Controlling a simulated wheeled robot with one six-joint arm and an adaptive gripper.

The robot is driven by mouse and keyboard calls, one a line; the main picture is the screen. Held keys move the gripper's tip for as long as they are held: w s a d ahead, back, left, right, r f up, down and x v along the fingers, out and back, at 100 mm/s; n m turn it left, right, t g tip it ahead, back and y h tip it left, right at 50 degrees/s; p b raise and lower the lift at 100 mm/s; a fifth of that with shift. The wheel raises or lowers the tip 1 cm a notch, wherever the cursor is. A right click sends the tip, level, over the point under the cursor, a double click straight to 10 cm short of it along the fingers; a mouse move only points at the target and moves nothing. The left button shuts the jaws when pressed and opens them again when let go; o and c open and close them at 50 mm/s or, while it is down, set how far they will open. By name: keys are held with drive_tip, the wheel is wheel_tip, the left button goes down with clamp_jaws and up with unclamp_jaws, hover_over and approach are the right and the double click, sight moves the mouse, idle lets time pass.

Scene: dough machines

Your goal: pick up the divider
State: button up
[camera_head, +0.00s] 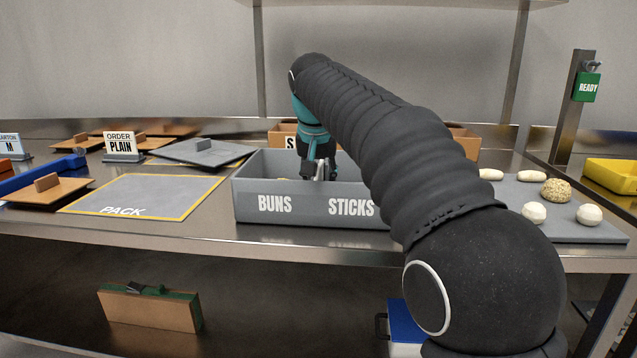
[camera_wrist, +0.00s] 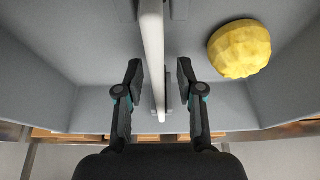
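The divider (camera_wrist: 152,45) shows in the wrist view as a pale upright panel seen edge-on, standing in the grey bin (camera_wrist: 225,112) between small grey guides. My gripper (camera_wrist: 160,80) is open, with one finger on each side of the divider and a visible gap on both sides. In the head view my gripper (camera_head: 320,172) reaches down into the grey bin (camera_head: 300,211), marked BUNS and STICKS. The divider cannot be made out clearly there, behind the bin's front wall and my gripper.
A yellow rough bun (camera_wrist: 239,48) lies in the bin, right of the divider in the wrist view. The PACK mat (camera_head: 145,195) is left of the bin. A grey board (camera_head: 600,229) with several dough pieces is at the right. Cardboard boxes (camera_head: 285,132) stand behind.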

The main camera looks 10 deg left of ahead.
clamp_jaws()
idle(0.4)
